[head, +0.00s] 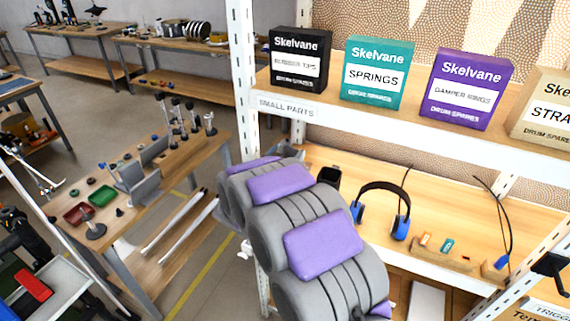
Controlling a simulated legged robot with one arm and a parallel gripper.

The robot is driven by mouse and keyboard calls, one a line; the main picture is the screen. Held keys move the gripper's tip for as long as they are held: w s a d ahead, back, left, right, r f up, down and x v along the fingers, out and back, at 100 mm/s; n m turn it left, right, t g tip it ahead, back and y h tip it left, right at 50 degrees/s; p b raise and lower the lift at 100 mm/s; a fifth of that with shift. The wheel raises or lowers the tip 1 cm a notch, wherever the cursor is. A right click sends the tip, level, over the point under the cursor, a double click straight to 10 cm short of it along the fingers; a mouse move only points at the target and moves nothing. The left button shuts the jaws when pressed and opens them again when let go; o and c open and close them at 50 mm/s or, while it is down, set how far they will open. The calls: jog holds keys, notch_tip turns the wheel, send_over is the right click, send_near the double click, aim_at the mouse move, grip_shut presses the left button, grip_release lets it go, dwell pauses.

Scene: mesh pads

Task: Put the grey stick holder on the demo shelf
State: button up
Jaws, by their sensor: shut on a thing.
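My grey and purple arm (322,243) fills the lower middle of the head view, in front of the shelf unit. My gripper cannot be made out; the arm seems to hide it. A small dark, open-topped cup (328,178) shows just right of the arm, at the lower shelf board (440,200). It may be the stick holder, but its colour looks near black and its lower part is hidden by the arm. I cannot tell whether it stands on the board or is held. No label naming a demo shelf is readable.
Blue headphones (382,207), a headset (500,235) and a wooden block (440,257) occupy the lower board. Boxes, including a teal one (375,75), line the upper board. A white upright (243,75) stands left. A workbench (150,185) with stands and trays is further left.

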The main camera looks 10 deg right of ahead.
jog(key=shift+w+f, duration=0.1)
jog(key=shift+w, duration=0.35)
notch_tip(320, 180, down, 3)
jog(key=shift+f+b, duration=0.2)
jog(key=shift+b, duration=0.6)
jog(key=shift+f, duration=0.1)
jog(key=o, duration=1.6)
